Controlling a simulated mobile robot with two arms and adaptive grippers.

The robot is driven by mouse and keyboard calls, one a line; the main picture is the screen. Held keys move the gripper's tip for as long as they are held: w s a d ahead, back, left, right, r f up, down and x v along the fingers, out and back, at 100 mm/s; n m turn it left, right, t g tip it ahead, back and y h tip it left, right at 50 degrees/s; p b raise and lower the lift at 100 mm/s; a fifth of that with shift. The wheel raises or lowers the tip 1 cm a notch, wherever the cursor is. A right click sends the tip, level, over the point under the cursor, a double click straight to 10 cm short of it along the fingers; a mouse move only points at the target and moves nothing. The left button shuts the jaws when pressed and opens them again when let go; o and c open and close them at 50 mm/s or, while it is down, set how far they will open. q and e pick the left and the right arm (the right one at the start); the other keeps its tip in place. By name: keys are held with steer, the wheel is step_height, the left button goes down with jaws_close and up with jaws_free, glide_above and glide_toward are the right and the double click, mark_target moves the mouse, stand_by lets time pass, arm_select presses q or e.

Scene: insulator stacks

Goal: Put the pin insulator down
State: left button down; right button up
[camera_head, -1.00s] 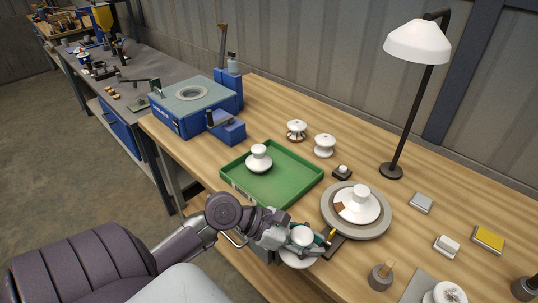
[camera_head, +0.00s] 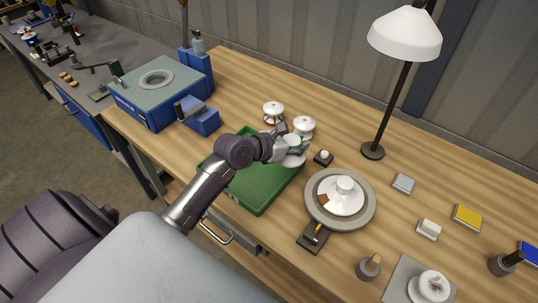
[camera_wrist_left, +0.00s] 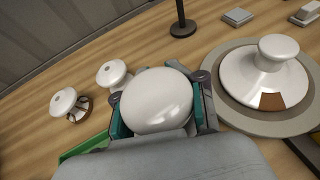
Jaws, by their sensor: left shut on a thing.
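My left gripper (camera_head: 291,149) is shut on a white pin insulator (camera_head: 293,161). It holds it over the right back part of the green tray (camera_head: 264,193), apparently above the tray's edge. In the left wrist view the held insulator's glossy white head (camera_wrist_left: 157,101) sits between the teal-padded fingers, and the tray's green rim (camera_wrist_left: 84,148) shows at lower left. My arm hides much of the tray, including where another white insulator stood earlier. My right gripper is not in view.
Two white insulators (camera_head: 273,110) (camera_head: 304,126) stand behind the tray. A grey turntable (camera_head: 365,208) bears a white insulator (camera_head: 341,195). A lamp (camera_head: 373,150) stands behind.

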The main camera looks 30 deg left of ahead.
arm_select(q)
steer(key=s+a+f, duration=0.2)
steer(key=a, duration=0.1)
steer(key=shift+s+a, duration=0.15)
steer(key=shift+a, duration=0.05)
steer(key=shift+s+a+f, duration=0.55)
steer(key=shift+a+f, duration=0.15)
steer(key=shift+a, duration=0.15)
steer(key=shift+s+a+f, duration=0.1)
steer(key=shift+a+f, duration=0.2)
steer(key=shift+f, duration=0.1)
step_height(320, 180, down, 3)
steer(key=shift+f+b, duration=0.1)
steer(key=shift+b, duration=0.25)
steer(key=shift+f, duration=0.15)
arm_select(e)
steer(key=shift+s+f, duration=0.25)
arm_select(q)
steer(key=shift+f, duration=0.1)
steer(key=c, duration=0.7)
jaws_free()
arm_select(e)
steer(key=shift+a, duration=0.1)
